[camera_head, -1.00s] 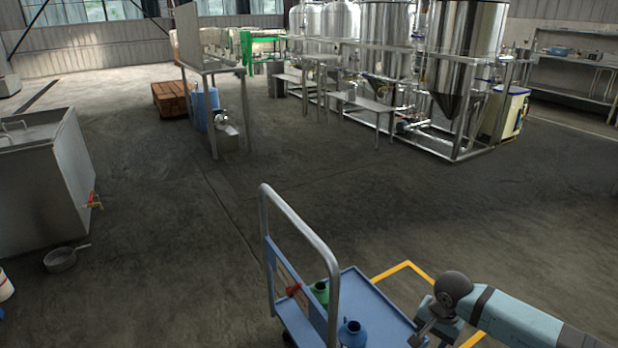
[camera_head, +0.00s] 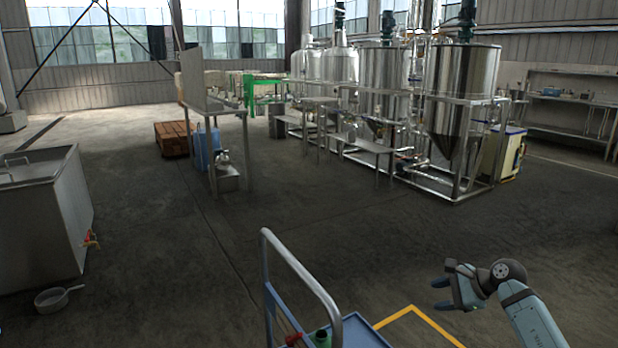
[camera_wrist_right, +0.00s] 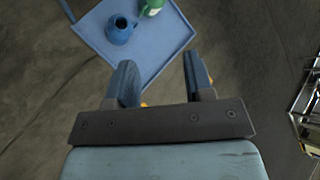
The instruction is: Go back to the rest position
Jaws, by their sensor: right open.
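My right gripper (camera_head: 440,295) is at the lower right of the head view, open and empty, its fingers pointing left. It is above the floor, to the right of the blue cart (camera_head: 358,332). In the right wrist view its two fingers (camera_wrist_right: 163,75) are spread with nothing between them. Beyond them lie the cart's tray (camera_wrist_right: 158,58), a blue jug (camera_wrist_right: 120,29) and a green bottle (camera_wrist_right: 152,6), all apart from the fingers. My left gripper is not in view.
The cart's handle (camera_head: 300,272) rises at the bottom middle. A yellow line (camera_head: 412,308) marks the floor beside it. A steel tank (camera_head: 45,215) and a pan (camera_head: 55,298) are at left. Steel stirred tanks (camera_head: 460,90) stand at the back. The middle floor is clear.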

